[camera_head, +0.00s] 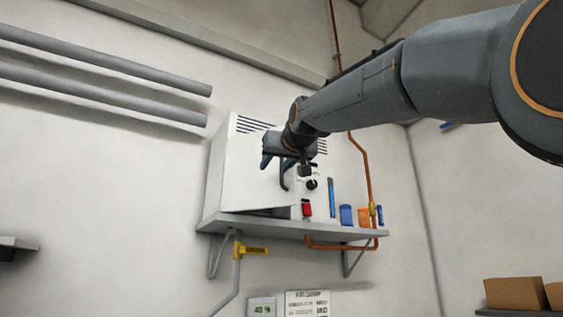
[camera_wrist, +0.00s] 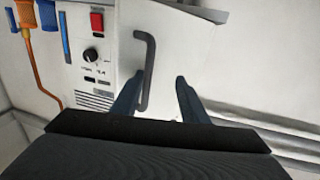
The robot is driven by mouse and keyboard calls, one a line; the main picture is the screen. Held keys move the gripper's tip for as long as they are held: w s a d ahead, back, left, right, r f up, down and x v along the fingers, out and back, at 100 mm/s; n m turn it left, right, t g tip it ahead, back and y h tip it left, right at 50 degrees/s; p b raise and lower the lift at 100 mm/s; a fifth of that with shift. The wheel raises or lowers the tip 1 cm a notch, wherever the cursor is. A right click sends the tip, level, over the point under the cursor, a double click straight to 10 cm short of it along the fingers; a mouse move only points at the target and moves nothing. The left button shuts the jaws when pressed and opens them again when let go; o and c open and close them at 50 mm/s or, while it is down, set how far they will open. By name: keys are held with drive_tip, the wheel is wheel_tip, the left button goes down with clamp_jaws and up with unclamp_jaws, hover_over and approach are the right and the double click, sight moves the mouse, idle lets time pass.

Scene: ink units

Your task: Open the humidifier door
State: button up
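The humidifier is a white box (camera_head: 216,170) on a grey wall shelf. Its white door (camera_wrist: 185,50) carries a dark bar handle (camera_wrist: 151,55), which also shows in the head view (camera_head: 284,178). A dark gap shows along the door's lower edge (camera_head: 262,206); I cannot tell how far the door stands from the box. My gripper (camera_wrist: 160,76) is open at the door front, its two fingers apart. In the wrist view the handle appears between them, nearer the left finger; contact is unclear. In the head view my gripper (camera_head: 275,163) covers part of the door.
A control panel with a black knob (camera_head: 312,184) and red switch (camera_head: 307,208) sits beside the door. Blue (camera_head: 346,215) and orange (camera_head: 364,216) containers stand on the shelf (camera_head: 290,230). A copper pipe (camera_head: 366,170) runs at right. Grey pipes (camera_head: 110,92) line the left wall.

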drive_tip(key=shift+w+d+f, duration=0.2)
drive_tip(key=shift+w+d, duration=0.15)
drive_tip(key=shift+d, duration=0.3)
drive_tip(key=shift+d+r, duration=0.1)
drive_tip(key=shift+d, duration=0.2)
drive_tip(key=shift+s+a, duration=0.15)
drive_tip(key=shift+s, duration=0.4)
drive_tip(key=b+v, duration=0.3)
drive_tip(key=v, duration=0.4)
